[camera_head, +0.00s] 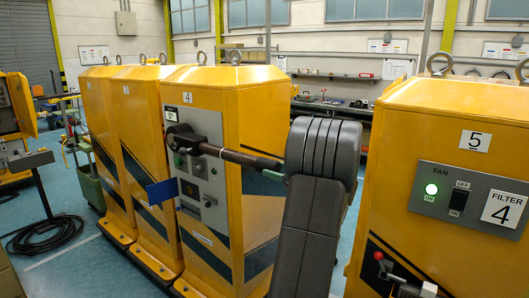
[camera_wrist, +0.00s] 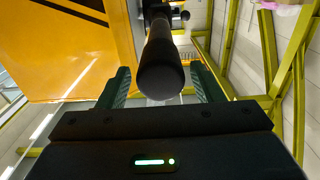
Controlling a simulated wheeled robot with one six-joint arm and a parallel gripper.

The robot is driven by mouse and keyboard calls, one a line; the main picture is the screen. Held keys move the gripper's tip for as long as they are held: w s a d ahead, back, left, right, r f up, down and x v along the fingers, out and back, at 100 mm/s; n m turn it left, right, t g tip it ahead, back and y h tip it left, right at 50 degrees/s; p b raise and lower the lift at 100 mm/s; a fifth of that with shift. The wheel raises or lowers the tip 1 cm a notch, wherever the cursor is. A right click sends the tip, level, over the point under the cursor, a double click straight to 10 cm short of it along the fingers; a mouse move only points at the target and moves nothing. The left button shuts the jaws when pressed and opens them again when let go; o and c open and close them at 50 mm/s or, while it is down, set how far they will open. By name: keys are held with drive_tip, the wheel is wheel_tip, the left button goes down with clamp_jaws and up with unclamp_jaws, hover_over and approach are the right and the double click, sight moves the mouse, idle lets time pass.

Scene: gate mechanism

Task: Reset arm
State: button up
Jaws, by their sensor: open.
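My gripper (camera_wrist: 163,82) is open in the wrist view, with a green finger on each side. The dark rounded end of a long lever (camera_wrist: 160,72) lies in line with the gap between the fingers. I cannot tell whether a finger touches it. In the head view the lever (camera_head: 235,155) sticks out from the grey panel (camera_head: 205,186) of yellow cabinet 4 toward my grey arm (camera_head: 310,215). The arm hides most of my gripper there.
Yellow cabinet 5 (camera_head: 455,190) stands close on the right, with a lit green fan lamp and a red-knobbed lever. More yellow cabinets (camera_head: 120,150) stand to the left. A black cable (camera_head: 45,235) lies on the blue floor. A workbench (camera_head: 335,105) is at the back.

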sight(266, 166)
drive_tip(key=x, duration=0.5)
drive_tip(key=shift+a+f, duration=0.15)
drive_tip(key=shift+s+d, duration=0.25)
drive_tip(key=shift+d, duration=0.2)
drive_tip(key=shift+w+a+r, duration=0.1)
drive_tip(key=shift+a+r, duration=0.05)
drive_tip(key=shift+r, duration=0.1)
